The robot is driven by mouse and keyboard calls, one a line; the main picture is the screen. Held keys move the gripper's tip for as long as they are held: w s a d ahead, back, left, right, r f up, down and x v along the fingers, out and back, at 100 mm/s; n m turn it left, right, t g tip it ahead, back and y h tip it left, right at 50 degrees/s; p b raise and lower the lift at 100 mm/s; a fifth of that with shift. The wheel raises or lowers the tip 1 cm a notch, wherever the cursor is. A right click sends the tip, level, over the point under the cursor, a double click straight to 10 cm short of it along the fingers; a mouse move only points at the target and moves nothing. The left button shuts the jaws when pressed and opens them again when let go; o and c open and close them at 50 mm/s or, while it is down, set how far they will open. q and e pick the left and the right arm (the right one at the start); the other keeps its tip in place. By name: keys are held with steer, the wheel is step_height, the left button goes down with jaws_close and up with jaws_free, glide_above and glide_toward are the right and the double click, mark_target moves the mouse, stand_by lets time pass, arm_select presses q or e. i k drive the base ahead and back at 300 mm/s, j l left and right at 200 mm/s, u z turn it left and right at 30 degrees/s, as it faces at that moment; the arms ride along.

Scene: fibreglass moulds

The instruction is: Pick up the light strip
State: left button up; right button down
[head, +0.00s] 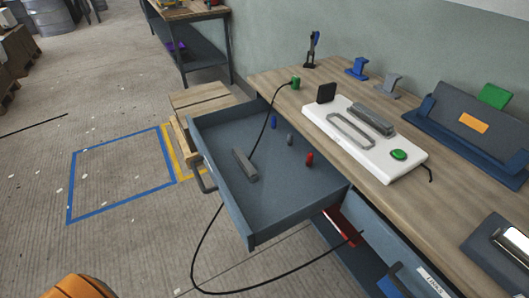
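A grey ridged bar (245,165), which looks like the light strip, lies in the open blue-grey drawer (265,215), left of its middle. A thin black cable (268,125) runs from near the bar's upper end over the drawer's back edge to a small green block (295,83) on the workbench. Another dark grey bar (372,121) lies on a white panel on the bench, so I cannot be fully sure which bar is the strip. Neither of my grippers shows in the head view, and nothing is seen touching either bar.
The white panel (345,140) has a green button (399,155). A black cable (205,270) loops across the floor. A wooden pallet-like piece (205,98) stands beside the drawer. Blue tape (95,208) marks clear floor.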

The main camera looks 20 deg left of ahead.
mark_target(251, 174)
steer(key=j+z, duration=0.2)
steer(key=j, duration=0.25)
steer(key=j+z, duration=0.2)
steer(key=j, duration=0.25)
steer(key=j+z, duration=0.2)
steer(key=j, duration=0.2)
steer(key=k+j+z, duration=0.15)
steer(key=j, duration=0.3)
steer(key=j+z, duration=0.2)
steer(key=j, duration=0.2)
steer(key=k+j+z, duration=0.2)
steer(key=j, duration=0.2)
